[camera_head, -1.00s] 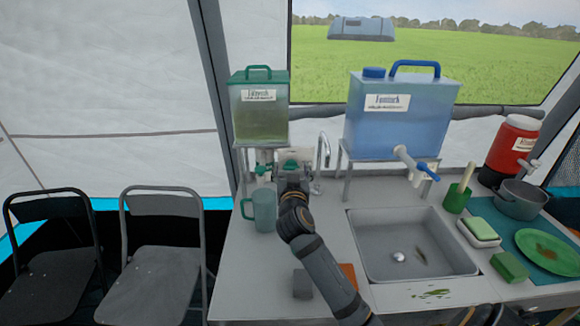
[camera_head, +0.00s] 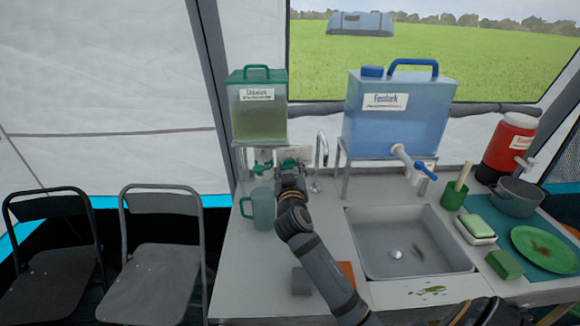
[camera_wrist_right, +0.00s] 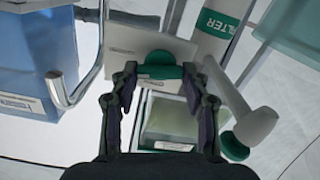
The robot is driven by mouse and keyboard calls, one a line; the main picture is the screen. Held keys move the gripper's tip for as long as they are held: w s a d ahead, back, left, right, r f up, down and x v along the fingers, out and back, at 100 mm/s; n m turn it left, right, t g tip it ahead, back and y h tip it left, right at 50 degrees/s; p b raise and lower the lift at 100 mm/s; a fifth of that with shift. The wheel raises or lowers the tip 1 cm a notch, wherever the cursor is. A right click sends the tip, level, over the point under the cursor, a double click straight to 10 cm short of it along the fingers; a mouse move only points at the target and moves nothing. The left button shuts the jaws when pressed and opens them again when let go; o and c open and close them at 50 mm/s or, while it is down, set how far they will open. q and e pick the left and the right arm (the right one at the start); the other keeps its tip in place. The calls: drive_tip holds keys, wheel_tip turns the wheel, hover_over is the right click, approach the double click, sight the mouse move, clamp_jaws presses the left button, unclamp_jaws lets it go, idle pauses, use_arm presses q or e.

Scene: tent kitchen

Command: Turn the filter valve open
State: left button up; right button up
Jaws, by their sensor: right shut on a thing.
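The filter (camera_wrist_right: 216,22) is a white cylinder with a green band reading "FILTER" in the right wrist view. A green valve handle (camera_wrist_right: 160,64) shows between my right gripper's fingertips (camera_wrist_right: 160,78). In the head view the right gripper (camera_head: 290,173) is at the back of the counter, below and right of the green-lidded tank (camera_head: 258,112), which holds murky water. The gripper is shut on the green handle and partly hides it. How far the handle is turned I cannot tell. My left gripper is not in view.
A tap (camera_head: 320,160) is just right of the gripper. The blue tank (camera_head: 395,125) stands on a rack above the sink (camera_head: 408,240). Dishes and a red jug (camera_head: 508,145) are at the right.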

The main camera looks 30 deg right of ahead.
drive_tip(key=n+p, duration=0.1)
drive_tip(key=n, duration=0.2)
drive_tip(key=shift+r+n+p, duration=0.1)
drive_tip(key=shift+n+p, duration=0.3)
drive_tip(key=n+p, duration=0.2)
drive_tip(key=n, duration=0.2)
drive_tip(key=shift+a+n, duration=0.1)
drive_tip(key=shift+n, duration=0.2)
drive_tip(key=n+p, duration=0.2)
drive_tip(key=n, duration=0.2)
drive_tip(key=shift+w+p, duration=0.1)
drive_tip(key=shift+p, duration=0.3)
drive_tip(key=shift+f+n+p, duration=0.15)
drive_tip(key=shift+n+p, duration=0.2)
drive_tip(key=shift+n, duration=0.4)
drive_tip(key=shift+f+n+p, duration=0.15)
drive_tip(key=shift+n+p, duration=0.2)
drive_tip(key=shift+n, duration=0.4)
drive_tip(key=o, duration=1.2)
drive_tip(key=shift+c, duration=0.2)
